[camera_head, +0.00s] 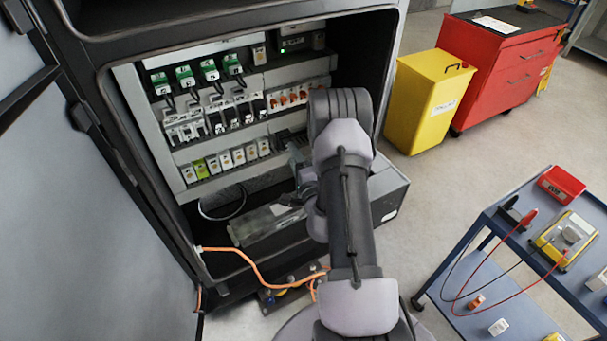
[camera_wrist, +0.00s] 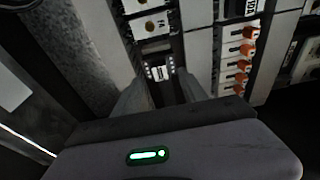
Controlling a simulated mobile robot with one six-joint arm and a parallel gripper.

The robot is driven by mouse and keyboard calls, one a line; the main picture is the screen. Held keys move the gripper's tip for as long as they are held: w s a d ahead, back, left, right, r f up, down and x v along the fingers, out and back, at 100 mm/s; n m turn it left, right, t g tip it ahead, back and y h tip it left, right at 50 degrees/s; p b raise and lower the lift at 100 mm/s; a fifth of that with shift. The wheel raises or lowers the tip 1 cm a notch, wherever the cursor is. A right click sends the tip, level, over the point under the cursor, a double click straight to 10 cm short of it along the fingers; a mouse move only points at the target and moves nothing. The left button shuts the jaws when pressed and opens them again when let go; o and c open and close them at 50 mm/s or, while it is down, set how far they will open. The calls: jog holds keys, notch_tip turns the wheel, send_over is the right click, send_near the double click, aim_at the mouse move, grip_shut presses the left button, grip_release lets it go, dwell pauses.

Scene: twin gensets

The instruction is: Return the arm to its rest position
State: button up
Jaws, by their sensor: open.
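My arm (camera_head: 347,210) reaches forward into the open cabinet and covers part of its right side in the head view. My gripper (camera_wrist: 163,88) shows in the wrist view with its two fingers apart. Between and beyond the fingers is a small module with light markings (camera_wrist: 158,72) in a dark gap of the panel. Nothing is seen held between the fingers. In the head view the gripper is mostly hidden behind my arm, close to the lower module rows. I cannot tell whether a finger touches the panel.
The cabinet panel holds green-topped modules (camera_head: 185,76), orange-toggled breakers (camera_head: 290,97) and a lower module row (camera_head: 225,160). The cabinet door (camera_head: 85,220) stands at the left. An orange cable (camera_head: 262,280) runs below. A blue cart (camera_head: 484,219), yellow bin (camera_head: 421,105) and red cabinet (camera_head: 495,66) stand right, with floor between.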

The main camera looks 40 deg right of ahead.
jog(key=b+v, duration=0.2)
jog(key=v, duration=1.2)
jog(key=w+a+r+n+t+y, duration=0.35)
jog(key=w+a+r+y, duration=0.25)
jog(key=a+r+y, duration=0.35)
jog(key=s+a+r+n+g+y, duration=0.1)
jog(key=a+r+n+g+y, duration=0.25)
jog(key=a+r+y, duration=0.35)
jog(key=s+a+r+n+g+y, duration=0.15)
jog(key=a+n+y, duration=0.3)
jog(key=a, duration=0.55)
jog(key=s+a+n+g+h, duration=0.2)
jog(key=s+a+n+g, duration=0.2)
jog(key=s+a+g, duration=0.35)
jog(key=s+a+n+g+h, duration=0.1)
jog(key=s+a+n+g, duration=0.3)
jog(key=s+g, duration=0.5)
jog(key=d+r+m+t+h, duration=0.1)
jog(key=d+r+t+h, duration=0.2)
jog(key=d+t+h, duration=0.4)
jog(key=shift+w+d+h, duration=0.35)
jog(key=shift+d+h, duration=0.6)
jog(key=shift+h, duration=0.05)
jog(key=shift+d+m, duration=0.1)
jog(key=shift+m, duration=0.15)
